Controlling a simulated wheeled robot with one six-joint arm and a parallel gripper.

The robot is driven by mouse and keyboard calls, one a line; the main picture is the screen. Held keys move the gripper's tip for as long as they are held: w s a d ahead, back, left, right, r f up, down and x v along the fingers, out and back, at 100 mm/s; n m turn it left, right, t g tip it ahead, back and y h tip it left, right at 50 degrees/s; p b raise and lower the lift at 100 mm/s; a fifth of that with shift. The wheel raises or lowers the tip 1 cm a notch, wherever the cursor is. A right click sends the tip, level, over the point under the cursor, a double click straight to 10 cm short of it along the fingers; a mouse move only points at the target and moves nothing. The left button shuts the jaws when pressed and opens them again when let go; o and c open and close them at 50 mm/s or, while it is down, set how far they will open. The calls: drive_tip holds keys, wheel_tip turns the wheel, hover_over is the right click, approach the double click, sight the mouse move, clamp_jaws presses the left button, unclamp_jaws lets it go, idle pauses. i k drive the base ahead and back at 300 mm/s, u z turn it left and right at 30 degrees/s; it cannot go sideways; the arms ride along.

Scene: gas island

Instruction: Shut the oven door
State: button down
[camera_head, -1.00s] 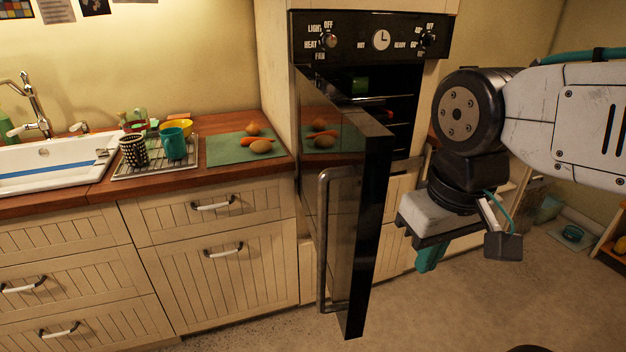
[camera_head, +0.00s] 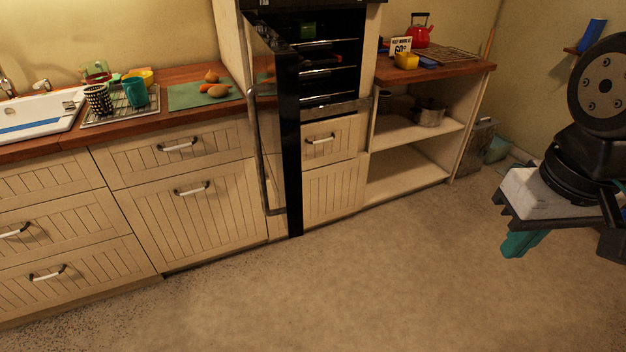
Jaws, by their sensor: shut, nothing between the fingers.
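The black oven door (camera_head: 290,150) stands wide open, swung out from the left side of the oven (camera_head: 327,75). I see it nearly edge-on. Its long metal handle (camera_head: 258,150) is on the door's left-facing side. Inside the oven cavity, racks show, with a green thing and a red thing on them. My gripper (camera_head: 522,243), with teal fingers, is at the far right of the head view, well apart from the door. It is shut and empty, pointing down over the floor. Part of my wrist is cut off by the right edge.
Open floor (camera_head: 330,280) lies in front of the cabinets. A drawer cabinet (camera_head: 190,200) stands left of the door. A shelf unit (camera_head: 415,165) with a red kettle (camera_head: 420,32) on top and a pot (camera_head: 430,114) inside stands to the right. Cups stand on a drying rack (camera_head: 118,116).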

sight(273, 65)
drive_tip(key=z, duration=0.3)
drive_tip(key=k, duration=0.25)
drive_tip(key=u, duration=0.95)
drive_tip(key=i, duration=0.7)
drive_tip(key=u, duration=0.1)
